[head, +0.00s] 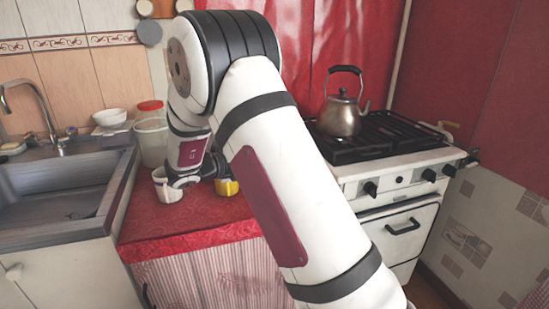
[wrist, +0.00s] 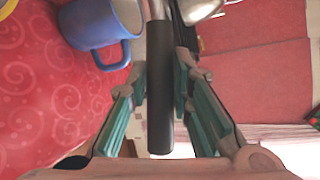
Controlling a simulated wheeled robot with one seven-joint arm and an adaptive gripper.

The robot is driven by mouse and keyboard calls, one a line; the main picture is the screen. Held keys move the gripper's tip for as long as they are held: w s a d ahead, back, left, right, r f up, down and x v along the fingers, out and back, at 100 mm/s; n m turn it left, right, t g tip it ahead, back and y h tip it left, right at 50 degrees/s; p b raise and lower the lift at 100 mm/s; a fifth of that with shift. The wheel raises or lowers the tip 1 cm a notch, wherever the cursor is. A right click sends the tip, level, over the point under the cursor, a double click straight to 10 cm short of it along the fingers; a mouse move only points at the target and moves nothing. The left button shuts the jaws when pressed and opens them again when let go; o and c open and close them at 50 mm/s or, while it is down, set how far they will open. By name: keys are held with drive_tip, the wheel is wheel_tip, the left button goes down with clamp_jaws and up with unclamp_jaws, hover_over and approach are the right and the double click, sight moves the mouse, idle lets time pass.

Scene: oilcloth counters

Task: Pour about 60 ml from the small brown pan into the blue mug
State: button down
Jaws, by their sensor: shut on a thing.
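The blue mug (wrist: 103,20) is at the upper left of the wrist view, over the red oilcloth, with its handle towards the gripper. My gripper (wrist: 161,85) has its teal-padded fingers on either side of a dark, straight handle (wrist: 160,125) and is shut on it. I take this to be the small brown pan's handle. The pan's bowl cannot be made out, so its tilt and contents are unclear. The mug is beside the handle, apart from the fingers. In the head view my arm hides the blue mug and the pan.
A white cup (head: 168,187) and a yellow item (head: 227,187) stand on the red counter (head: 190,225). A sink (head: 60,190) lies left, with a clear red-lidded container (head: 151,140) behind. A kettle (head: 342,115) stands on the stove (head: 390,138) at right. The counter's front is clear.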

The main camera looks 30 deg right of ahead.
drive_tip(key=shift+w, duration=0.1)
drive_tip(key=shift+w+a+f+n+h+b, duration=0.3)
drive_tip(key=shift+w+f+b, duration=0.05)
drive_tip(key=w+a+r+n+h+b, duration=0.1)
drive_tip(key=w+a+n+h, duration=0.2)
drive_tip(key=w+n, duration=0.1)
drive_tip(key=shift+w+a+n+b, duration=0.3)
drive_tip(key=shift+w+n, duration=0.1)
drive_tip(key=shift+n, duration=0.3)
